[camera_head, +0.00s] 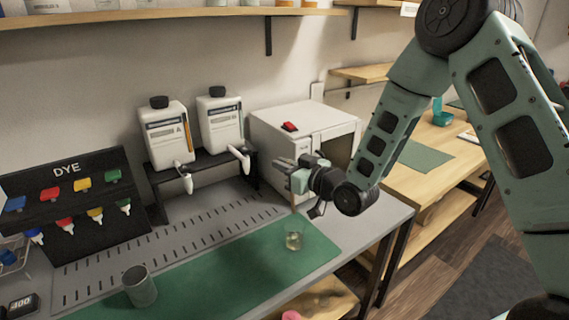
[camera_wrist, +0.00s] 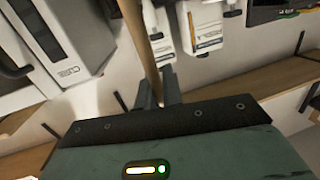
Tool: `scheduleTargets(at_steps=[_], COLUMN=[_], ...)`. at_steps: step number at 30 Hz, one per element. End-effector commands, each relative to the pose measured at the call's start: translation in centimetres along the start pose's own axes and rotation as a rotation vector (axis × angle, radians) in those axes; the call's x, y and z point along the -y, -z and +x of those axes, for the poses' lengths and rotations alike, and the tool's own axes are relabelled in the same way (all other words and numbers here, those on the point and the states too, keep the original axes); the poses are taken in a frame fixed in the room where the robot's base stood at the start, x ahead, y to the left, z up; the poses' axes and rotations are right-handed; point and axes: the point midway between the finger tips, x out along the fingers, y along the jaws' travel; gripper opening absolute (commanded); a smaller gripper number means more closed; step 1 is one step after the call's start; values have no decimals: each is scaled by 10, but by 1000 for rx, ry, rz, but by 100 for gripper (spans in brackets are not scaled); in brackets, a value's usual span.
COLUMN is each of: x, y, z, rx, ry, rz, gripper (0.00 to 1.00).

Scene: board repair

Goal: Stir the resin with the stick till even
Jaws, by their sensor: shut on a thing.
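My gripper (camera_head: 290,176) is in front of the white box unit, above and apart from the clear cup. In the wrist view its two fingers (camera_wrist: 159,90) are shut on a pale wooden stick (camera_wrist: 138,38), which runs up out of the top of that view. The resin's evenness is too small to judge. The cup does not show in the wrist view.
A grey cup (camera_head: 139,287) stands at the mat's left end. Two white pump bottles (camera_head: 166,133) stand on a dark rack behind, left of the white box unit (camera_head: 301,126). A dye rack (camera_head: 73,200) is at the left. The mat between the cups is clear.

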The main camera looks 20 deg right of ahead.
Motion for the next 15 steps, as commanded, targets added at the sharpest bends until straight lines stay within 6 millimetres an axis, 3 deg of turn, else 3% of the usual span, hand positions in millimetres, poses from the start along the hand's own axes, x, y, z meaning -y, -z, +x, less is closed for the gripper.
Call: scheduleTargets(at_steps=[15], x=[-3], y=[-42], z=[11], rx=[0], ry=[0], rz=[1], gripper=[0])
